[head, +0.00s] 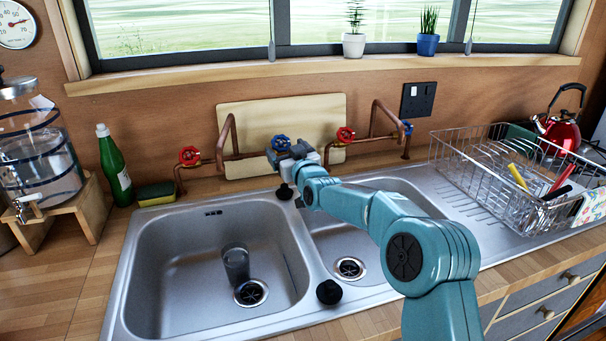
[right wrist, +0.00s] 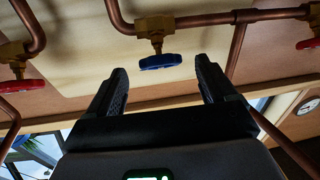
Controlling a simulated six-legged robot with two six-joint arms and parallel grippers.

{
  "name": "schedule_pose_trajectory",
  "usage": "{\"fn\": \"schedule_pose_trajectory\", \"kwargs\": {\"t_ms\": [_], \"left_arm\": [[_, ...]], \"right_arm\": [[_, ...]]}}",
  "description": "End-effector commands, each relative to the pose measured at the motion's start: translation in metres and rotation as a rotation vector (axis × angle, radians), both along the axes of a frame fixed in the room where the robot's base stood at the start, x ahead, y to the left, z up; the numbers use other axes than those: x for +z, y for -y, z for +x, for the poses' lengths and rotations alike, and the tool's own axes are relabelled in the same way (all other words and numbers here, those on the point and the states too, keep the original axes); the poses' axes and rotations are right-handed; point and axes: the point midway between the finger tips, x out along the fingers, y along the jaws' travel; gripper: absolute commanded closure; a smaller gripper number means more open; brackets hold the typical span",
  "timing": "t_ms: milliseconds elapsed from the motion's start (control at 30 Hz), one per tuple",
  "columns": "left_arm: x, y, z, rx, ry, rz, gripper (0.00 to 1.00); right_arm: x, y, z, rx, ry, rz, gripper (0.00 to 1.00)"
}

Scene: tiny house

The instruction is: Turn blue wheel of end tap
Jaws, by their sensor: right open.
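A blue wheel (head: 281,143) on a brass tap sits on the copper pipes behind the sink, between two red wheels. Another blue wheel (head: 407,128) is at the far right end of the pipes, partly seen. My right gripper (head: 277,156) is just in front of the blue wheel between the reds. In the right wrist view that blue wheel (right wrist: 160,62) shows between the tips of my open, empty right gripper (right wrist: 161,68). I cannot tell whether the fingers touch it. My left gripper is out of view.
Red wheels (head: 190,156) (head: 345,135) flank the blue one. A cutting board (head: 285,112) leans behind the pipes. A double sink (head: 150,235) with a glass (head: 236,264) lies in front. A green bottle (head: 113,168) stands left and a dish rack (head: 480,180) right.

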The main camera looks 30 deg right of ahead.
Motion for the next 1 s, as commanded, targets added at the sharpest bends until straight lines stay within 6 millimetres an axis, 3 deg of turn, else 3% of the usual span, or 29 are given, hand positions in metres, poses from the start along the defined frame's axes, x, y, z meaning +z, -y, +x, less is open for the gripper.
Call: {"fn": "schedule_pose_trajectory", "kwargs": {"t_ms": [300, 500, 700, 1000], "left_arm": [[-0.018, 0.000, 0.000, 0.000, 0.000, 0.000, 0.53], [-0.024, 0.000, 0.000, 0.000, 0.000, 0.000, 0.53], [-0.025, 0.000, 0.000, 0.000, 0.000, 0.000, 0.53], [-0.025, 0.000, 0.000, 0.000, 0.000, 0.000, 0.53]], "right_arm": [[-0.002, -0.009, -0.069, -0.001, 0.001, -0.001, 0.16], [-0.002, -0.014, -0.104, -0.001, 0.001, 0.000, 0.16], [-0.003, -0.016, -0.119, 0.000, 0.000, 0.000, 0.16], [-0.002, -0.017, -0.119, 0.000, 0.000, 0.000, 0.16]]}}
